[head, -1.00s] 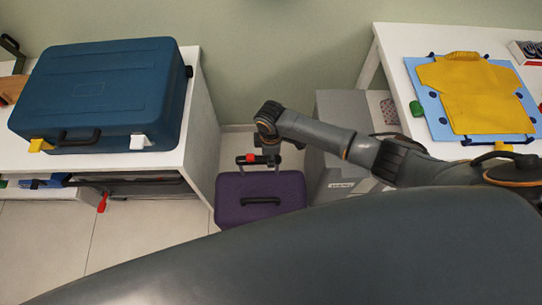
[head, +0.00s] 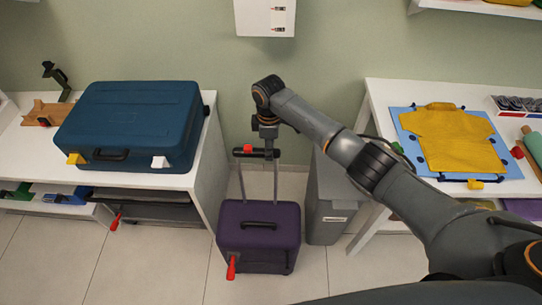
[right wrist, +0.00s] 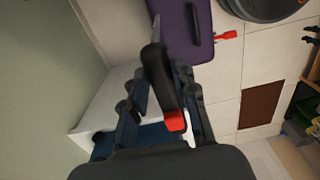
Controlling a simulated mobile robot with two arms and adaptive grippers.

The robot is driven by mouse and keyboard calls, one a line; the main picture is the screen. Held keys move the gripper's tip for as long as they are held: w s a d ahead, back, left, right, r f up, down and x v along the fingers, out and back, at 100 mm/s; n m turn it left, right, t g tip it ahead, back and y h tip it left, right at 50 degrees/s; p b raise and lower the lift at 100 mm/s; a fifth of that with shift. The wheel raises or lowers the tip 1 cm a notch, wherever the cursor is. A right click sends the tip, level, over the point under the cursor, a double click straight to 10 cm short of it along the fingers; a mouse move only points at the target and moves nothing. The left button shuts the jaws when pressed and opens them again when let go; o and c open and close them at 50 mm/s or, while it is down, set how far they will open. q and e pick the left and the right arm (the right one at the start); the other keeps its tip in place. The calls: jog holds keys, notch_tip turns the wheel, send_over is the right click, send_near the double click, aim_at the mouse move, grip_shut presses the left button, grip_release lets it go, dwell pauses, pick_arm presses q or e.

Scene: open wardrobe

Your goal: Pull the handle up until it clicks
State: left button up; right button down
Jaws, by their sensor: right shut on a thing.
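A purple trolley suitcase (head: 258,227) stands upright on the floor between two white tables. Its telescopic handle (head: 263,153) is drawn up well above the case on two thin rods, with a black grip and a red button at its left end. My right gripper (head: 269,143) reaches down from above and is shut on the handle's grip. In the right wrist view the black grip (right wrist: 158,75) with its red button (right wrist: 175,121) lies between the fingers, and the purple case shows beyond (right wrist: 180,30). Whether the handle has locked cannot be seen. My left gripper is not in view.
A blue suitcase (head: 130,125) lies on the left white table. A grey bin (head: 325,210) stands close to the right of the purple case. The right table (head: 380,105) holds a folded yellow shirt (head: 452,140) on a blue board. Tiled floor is free in front.

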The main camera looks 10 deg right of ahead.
jog(key=shift+w+r, duration=0.1)
jog(key=shift+r, duration=0.15)
jog(key=shift+w+r, duration=0.1)
jog(key=shift+w, duration=0.05)
jog(key=c, duration=1.1)
grip_release()
jog(key=shift+r, duration=0.1)
jog(key=shift+o, duration=0.3)
jog(key=shift+s, duration=0.3)
jog(key=shift+w, duration=0.1)
jog(key=shift+r, duration=0.2)
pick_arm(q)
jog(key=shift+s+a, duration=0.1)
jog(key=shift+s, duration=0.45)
pick_arm(e)
notch_tip(320, 180, up, 12)
jog(key=shift+f, duration=0.2)
jog(key=shift+f, duration=0.1)
